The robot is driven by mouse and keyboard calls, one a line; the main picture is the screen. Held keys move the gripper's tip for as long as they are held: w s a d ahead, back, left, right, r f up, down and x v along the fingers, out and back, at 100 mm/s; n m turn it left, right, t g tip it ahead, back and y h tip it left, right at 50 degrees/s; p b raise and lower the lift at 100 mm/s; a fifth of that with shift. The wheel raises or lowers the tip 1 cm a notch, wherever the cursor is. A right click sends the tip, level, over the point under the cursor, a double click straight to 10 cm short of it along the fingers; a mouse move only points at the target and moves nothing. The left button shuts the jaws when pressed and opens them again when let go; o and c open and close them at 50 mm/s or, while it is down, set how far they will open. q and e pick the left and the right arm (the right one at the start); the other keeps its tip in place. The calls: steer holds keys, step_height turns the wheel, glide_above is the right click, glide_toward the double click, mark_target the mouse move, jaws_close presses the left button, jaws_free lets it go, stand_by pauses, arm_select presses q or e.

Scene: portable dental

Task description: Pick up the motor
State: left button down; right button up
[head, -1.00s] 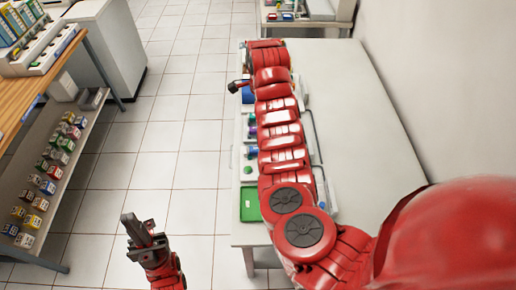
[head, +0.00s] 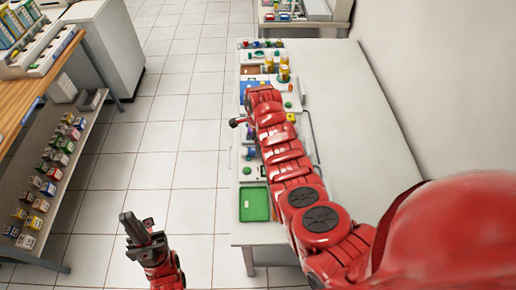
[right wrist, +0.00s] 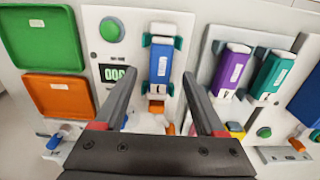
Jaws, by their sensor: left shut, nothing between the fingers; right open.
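I cannot tell for certain which object is the motor. In the right wrist view, a blue block-shaped unit (right wrist: 160,64) sits upright in a holder on a white panel, straight ahead between my right fingers. Purple (right wrist: 232,70) and teal (right wrist: 272,73) units of similar shape sit in holders to its right. My right gripper (right wrist: 158,80) is open, with nothing between its fingers; the fingers appear short of the blue unit. In the head view the right hand (head: 238,122) is small beside the table's left edge. My left gripper (head: 127,220) is shut and empty, over the floor.
A green tray (head: 254,204) lies at the white table's (head: 345,130) near left corner. The right wrist view shows a green bin (right wrist: 40,35), an orange bin (right wrist: 58,97) and a numeric display (right wrist: 115,74). A wooden bench with a shelf of boxes (head: 50,170) stands left. The table's right side is clear.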

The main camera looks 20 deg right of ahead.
steer(key=shift+f, duration=0.9)
jaws_close()
